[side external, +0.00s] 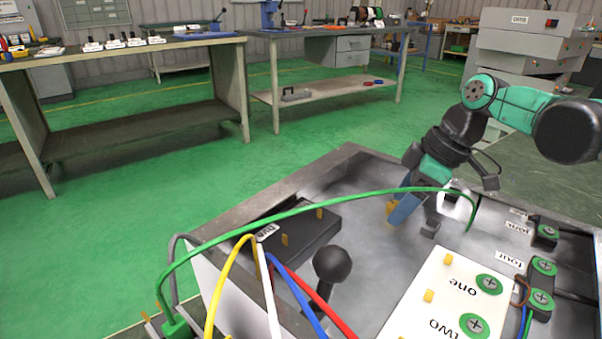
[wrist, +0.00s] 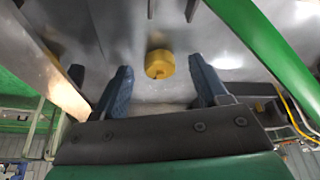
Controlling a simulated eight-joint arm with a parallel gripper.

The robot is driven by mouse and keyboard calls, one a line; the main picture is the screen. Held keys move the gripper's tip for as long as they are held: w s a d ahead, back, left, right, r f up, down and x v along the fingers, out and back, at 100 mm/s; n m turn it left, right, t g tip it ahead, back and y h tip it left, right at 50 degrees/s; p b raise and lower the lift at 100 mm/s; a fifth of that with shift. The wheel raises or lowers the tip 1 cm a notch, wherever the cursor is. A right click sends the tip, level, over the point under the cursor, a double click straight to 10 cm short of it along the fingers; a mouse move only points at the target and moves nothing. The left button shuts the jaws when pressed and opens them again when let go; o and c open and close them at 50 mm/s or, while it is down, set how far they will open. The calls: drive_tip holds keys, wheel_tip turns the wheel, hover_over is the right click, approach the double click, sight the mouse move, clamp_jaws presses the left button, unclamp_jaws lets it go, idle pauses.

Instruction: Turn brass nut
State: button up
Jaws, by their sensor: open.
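The brass nut (wrist: 159,65) is a round yellow piece on a grey metal surface in the wrist view. My gripper (wrist: 160,82) is open, with one blue-grey finger on each side of the nut and a visible gap to each. In the side view my gripper (side external: 415,222) is low over the metal bench, and a yellow piece (side external: 391,207), probably this nut, shows beside its blue finger. How far the fingertips are from the surface in depth, I cannot tell.
A green cable (side external: 330,199) arches across near my gripper. A white panel (side external: 420,318) marked one and two has green terminals and small yellow pieces. A black-knobbed lever (side external: 332,265) and a black box (side external: 300,240) stand to the left. Colored wires cross the front.

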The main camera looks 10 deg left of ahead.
drive_tip(key=m, duration=0.2)
drive_tip(key=m+t, duration=0.1)
drive_tip(key=m, duration=0.1)
drive_tip(key=shift+s+a+t, duration=0.1)
drive_tip(key=shift+s+t, duration=0.1)
drive_tip(key=shift+t, duration=0.1)
drive_tip(key=shift+m+h, duration=0.3)
drive_tip(key=shift+m, duration=0.3)
drive_tip(key=v, duration=0.6)
drive_tip(key=shift+d+r, duration=0.2)
drive_tip(key=shift+d, duration=0.25)
drive_tip(key=s+d+r+m+t+h, duration=0.1)
drive_tip(key=s+d+r+m, duration=0.1)
drive_tip(key=d, duration=0.5)
drive_tip(key=s+d+r+m+t+h, duration=0.1)
drive_tip(key=s+d+r+m, duration=0.1)
drive_tip(key=s+d+m, duration=0.2)
drive_tip(key=s+d+r+m+t+h, duration=0.1)
drive_tip(key=s+d+r+m+t, duration=0.1)
drive_tip(key=s+d, duration=0.4)
drive_tip(key=d+r+m, duration=0.1)
drive_tip(key=d, duration=0.3)
drive_tip(key=shift+d, duration=0.4)
